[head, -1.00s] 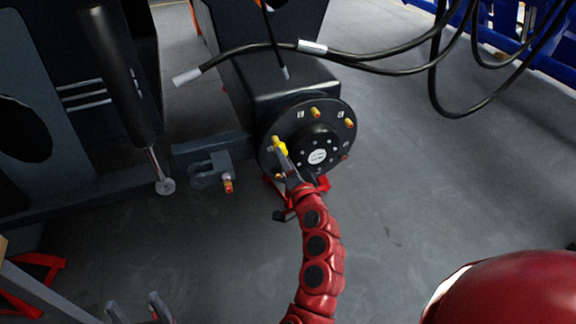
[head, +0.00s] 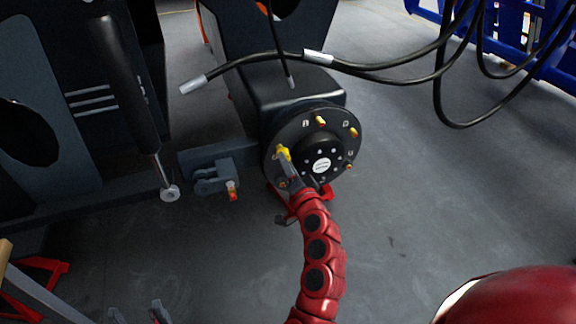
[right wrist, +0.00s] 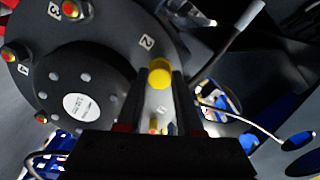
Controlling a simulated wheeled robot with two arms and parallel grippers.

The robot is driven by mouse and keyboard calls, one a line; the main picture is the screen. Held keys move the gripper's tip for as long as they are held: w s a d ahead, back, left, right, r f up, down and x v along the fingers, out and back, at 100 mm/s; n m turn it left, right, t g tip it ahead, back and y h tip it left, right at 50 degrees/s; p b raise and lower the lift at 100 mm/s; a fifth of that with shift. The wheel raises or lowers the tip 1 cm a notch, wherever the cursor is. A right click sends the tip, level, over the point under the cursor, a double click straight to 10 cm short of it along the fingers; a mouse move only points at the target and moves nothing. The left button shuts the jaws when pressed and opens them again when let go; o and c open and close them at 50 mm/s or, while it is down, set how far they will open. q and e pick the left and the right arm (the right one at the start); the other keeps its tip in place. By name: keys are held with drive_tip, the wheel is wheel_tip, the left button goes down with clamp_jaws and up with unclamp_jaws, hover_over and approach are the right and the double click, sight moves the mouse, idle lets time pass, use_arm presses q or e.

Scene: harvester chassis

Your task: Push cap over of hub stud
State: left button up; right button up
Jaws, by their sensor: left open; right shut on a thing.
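The round dark hub (head: 336,122) faces me on the end of a dark axle housing, with several brass studs with red tips around its rim. My right gripper (head: 287,162) is shut on a yellow cap (head: 283,152) at the hub's left side. In the right wrist view the cap (right wrist: 160,73) sits between the fingertips, beside the hub's "2" mark. No stud shows at the cap's spot, and I cannot tell how far the cap is over one. My left gripper (head: 136,314) is open and empty at the bottom left, its fingers apart.
Black hoses (head: 385,71) hang above and right of the hub. A bracket with a red-tipped pin (head: 232,192) and a dark cylinder (head: 121,85) are to the left. A red stand (head: 325,193) is below the hub.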

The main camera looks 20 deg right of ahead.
drive_tip(key=shift+w, duration=1.05)
drive_tip(key=shift+w, duration=0.2)
drive_tip(key=o, duration=1.1)
drive_tip(key=shift+c, duration=0.2)
drive_tip(key=s, duration=0.5)
drive_tip(key=shift+s, duration=0.15)
